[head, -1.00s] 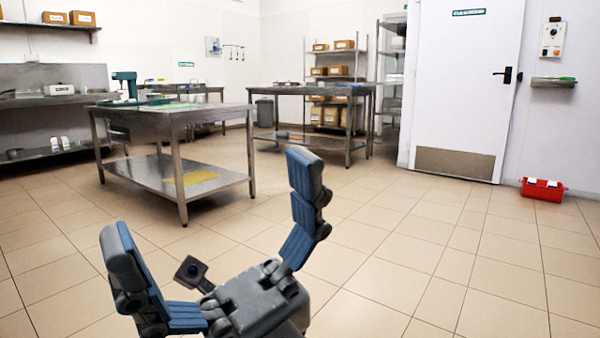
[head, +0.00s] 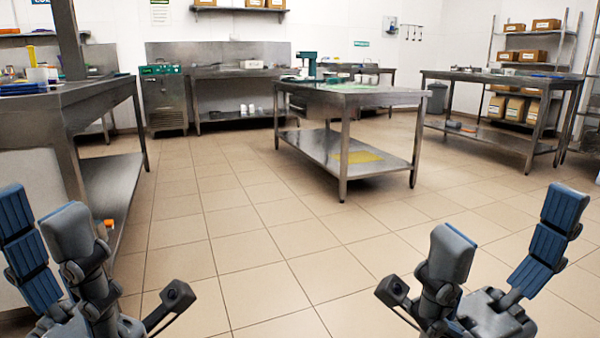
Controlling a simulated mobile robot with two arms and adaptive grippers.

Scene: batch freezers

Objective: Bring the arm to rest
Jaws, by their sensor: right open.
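My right gripper (head: 508,222) is at the lower right of the head view. Its blue-padded fingers are spread wide with nothing between them, over the bare tiled floor. My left gripper (head: 40,205) is at the lower left edge and partly cut off by the frame. Its fingers point up, stand apart and show nothing held. Neither gripper appears to touch anything.
A steel bench (head: 105,92) stands close on the left, behind my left gripper. A steel table (head: 365,98) with a lower shelf stands mid-room. Another table (head: 500,80) is at right. The tiled floor (head: 245,240) between is clear.

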